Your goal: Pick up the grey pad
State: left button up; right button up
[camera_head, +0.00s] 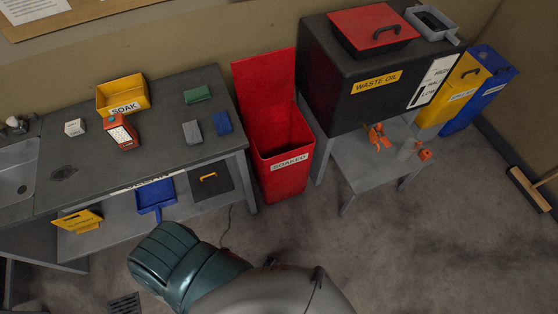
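The grey pad (192,132) lies flat on the dark grey workbench (160,160), toward its right end. A blue pad (222,122) lies just to its right, with a small gap. A green pad (198,94) lies behind them, nearer the wall. All of the grey pad's top shows, and nothing touches it. Neither gripper shows in the head view. A teal and grey link of mine fills the bottom middle, in front of the bench and well apart from the pad.
A yellow SOAK bin (123,97), a red-orange container (121,132) and a small white box (75,127) stand left on the bench. A red SOAKED bin (282,165) with raised lid stands right of it. A black waste oil box (335,80) is farther right.

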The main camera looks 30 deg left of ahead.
aim_at(193, 135)
jog(key=u, duration=1.7)
